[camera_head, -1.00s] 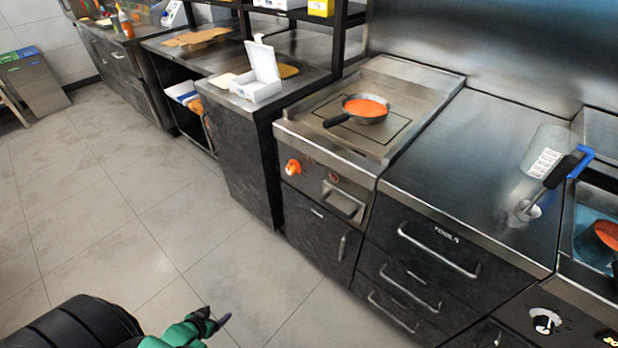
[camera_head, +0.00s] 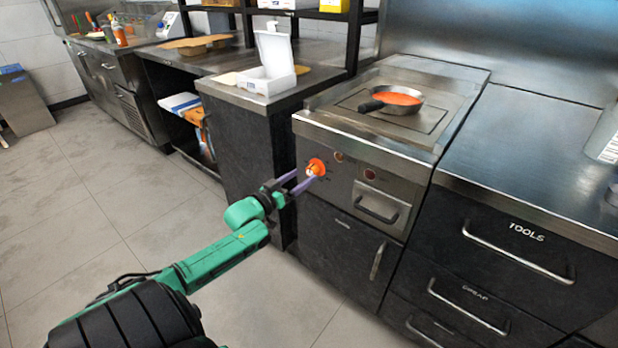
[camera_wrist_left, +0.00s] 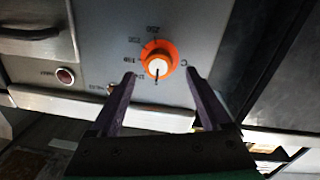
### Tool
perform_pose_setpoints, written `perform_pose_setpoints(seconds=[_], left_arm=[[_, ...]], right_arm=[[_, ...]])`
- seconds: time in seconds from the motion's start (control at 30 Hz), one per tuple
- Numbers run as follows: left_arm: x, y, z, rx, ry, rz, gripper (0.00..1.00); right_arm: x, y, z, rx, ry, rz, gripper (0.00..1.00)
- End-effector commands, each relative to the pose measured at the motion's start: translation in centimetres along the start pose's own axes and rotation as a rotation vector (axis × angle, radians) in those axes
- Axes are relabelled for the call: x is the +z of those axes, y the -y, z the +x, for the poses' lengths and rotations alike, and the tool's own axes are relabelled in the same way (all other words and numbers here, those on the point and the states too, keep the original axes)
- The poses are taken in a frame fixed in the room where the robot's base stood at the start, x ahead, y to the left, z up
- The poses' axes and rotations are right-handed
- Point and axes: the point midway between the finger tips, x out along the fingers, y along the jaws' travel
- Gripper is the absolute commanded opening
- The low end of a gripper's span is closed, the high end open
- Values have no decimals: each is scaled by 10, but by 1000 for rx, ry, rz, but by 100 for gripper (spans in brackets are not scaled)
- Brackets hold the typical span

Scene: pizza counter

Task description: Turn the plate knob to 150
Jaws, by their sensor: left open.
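My left gripper (camera_head: 303,180) is at the knob in the head view. In the left wrist view its two dark fingers (camera_wrist_left: 161,76) are open, one on each side below the knob, with visible gaps to it. My right gripper is not in view.
A pan with red sauce (camera_head: 398,97) stands on the hot plate (camera_head: 455,90). A drawer-like handle (camera_head: 376,205) and a red indicator (camera_wrist_left: 65,75) are beside the knob. A white open box (camera_head: 266,82) sits on the left counter. Tool drawers (camera_head: 510,240) are at right.

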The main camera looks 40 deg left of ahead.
Motion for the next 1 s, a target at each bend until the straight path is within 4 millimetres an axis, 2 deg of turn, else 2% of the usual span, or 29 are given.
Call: perform_pose_setpoints(seconds=[0.1,0.2,0.5,0.57,0.7,0.73,1.0], left_arm=[[1,1,22,0,-3,0,81],[1,1,32,0,-2,1,81],[0,0,36,-1,1,1,81],[0,0,36,-1,1,1,62],[0,0,36,-1,1,1,8],[0,0,36,0,1,1,0],[0,0,36,-1,2,19,0]], right_arm=[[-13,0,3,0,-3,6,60],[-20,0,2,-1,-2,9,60],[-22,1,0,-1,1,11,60],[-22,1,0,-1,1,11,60],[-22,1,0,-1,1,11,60],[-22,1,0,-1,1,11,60],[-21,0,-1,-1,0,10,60]])
